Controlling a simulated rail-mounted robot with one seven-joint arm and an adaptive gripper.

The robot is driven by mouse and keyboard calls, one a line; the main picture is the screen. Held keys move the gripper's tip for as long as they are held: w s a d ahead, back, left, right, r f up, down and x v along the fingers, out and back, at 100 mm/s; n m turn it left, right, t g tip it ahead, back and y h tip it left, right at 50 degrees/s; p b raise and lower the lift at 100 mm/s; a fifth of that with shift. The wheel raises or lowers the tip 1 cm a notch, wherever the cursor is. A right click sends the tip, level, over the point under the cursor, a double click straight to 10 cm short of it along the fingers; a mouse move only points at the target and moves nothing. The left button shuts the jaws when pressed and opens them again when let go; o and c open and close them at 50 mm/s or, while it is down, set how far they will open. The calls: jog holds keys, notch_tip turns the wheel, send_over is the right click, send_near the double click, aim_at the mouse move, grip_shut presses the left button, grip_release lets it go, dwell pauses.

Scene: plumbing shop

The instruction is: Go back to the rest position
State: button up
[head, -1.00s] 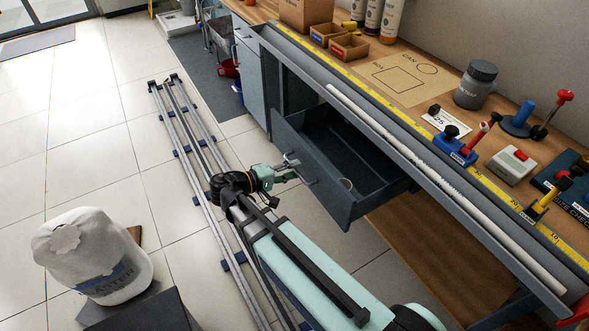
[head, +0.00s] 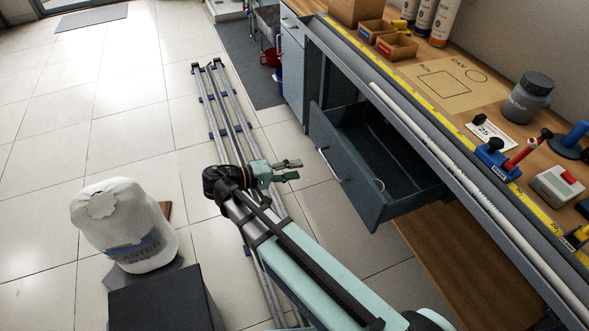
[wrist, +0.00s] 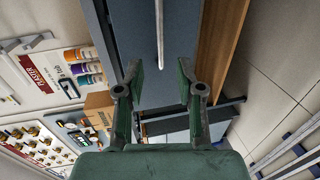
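My gripper (head: 290,170) is at the end of my arm, above the tiled floor and the rails, to the left of the open drawer. It is open and empty, with its two fingers apart. In the wrist view the open fingers (wrist: 160,82) show with a clear gap between them. The drawer's handle (head: 325,160) is apart from my gripper.
The workbench (head: 455,85) on the right carries a long white pipe (head: 440,150), a yellow measuring tape strip, a grey can (head: 528,98) and several tools. The floor (head: 120,100) at left is open.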

jog(key=shift+w, duration=0.1)
jog(key=s+d+f+n+g+y+p, duration=0.15)
jog(key=s+f+g+y, duration=0.35)
jog(key=f, duration=0.7)
jog(key=s+d+f+n+y+p, duration=0.1)
jog(key=s+d+f+y+p, duration=0.25)
jog(key=s+f, duration=0.6)
jog(key=s+d+f+m+g+y+p, duration=0.3)
jog(key=s+d+f, duration=0.1)
jog(key=s, duration=0.6)
jog(key=s+d+f+m+g+y+p, duration=0.3)
jog(key=s+d+f, duration=0.1)
jog(key=s, duration=0.6)
jog(key=shift+s+d+g, duration=0.15)
jog(key=shift+s+g, duration=0.15)
jog(key=shift+s, duration=0.1)
